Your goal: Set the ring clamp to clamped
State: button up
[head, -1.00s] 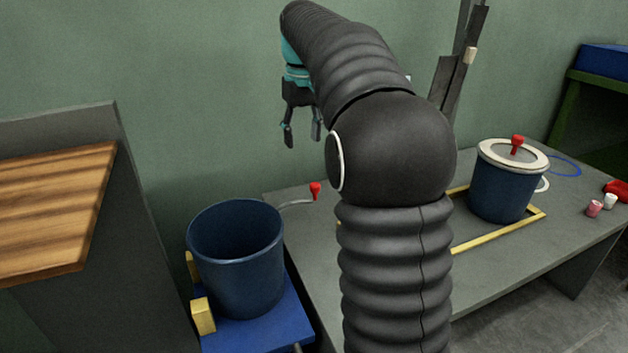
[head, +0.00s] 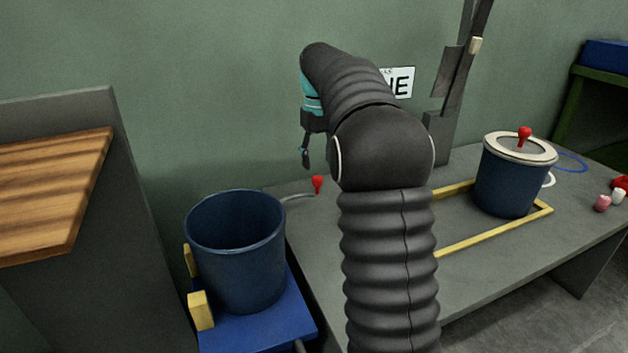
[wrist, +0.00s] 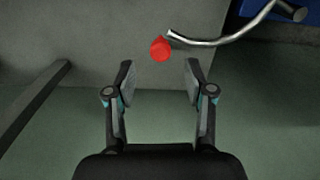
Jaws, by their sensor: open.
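A curved metal lever (head: 296,197) with a red knob (head: 317,184) reaches out beside the open blue drum (head: 235,255). I take this to be the ring clamp's handle; the frames do not label it. In the wrist view the lever (wrist: 215,42) enters from the upper right and ends at the red knob (wrist: 160,48). My gripper (wrist: 160,80) is open and empty, its fingers either side of the knob's line, with the knob just beyond the tips. In the head view my gripper (head: 306,158) hangs above the knob, partly hidden by my arm.
The grey table (head: 385,285) carries a lidded blue drum (head: 505,188) with a red knob on top, inside a yellow frame (head: 490,235). A wooden-topped cabinet (head: 50,190) stands left. The open drum sits on a blue base (head: 260,330). The green wall is close behind.

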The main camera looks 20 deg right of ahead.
aim_at(318, 177)
jog(key=shift+f+b, duration=0.45)
jog(key=shift+f, duration=2.05)
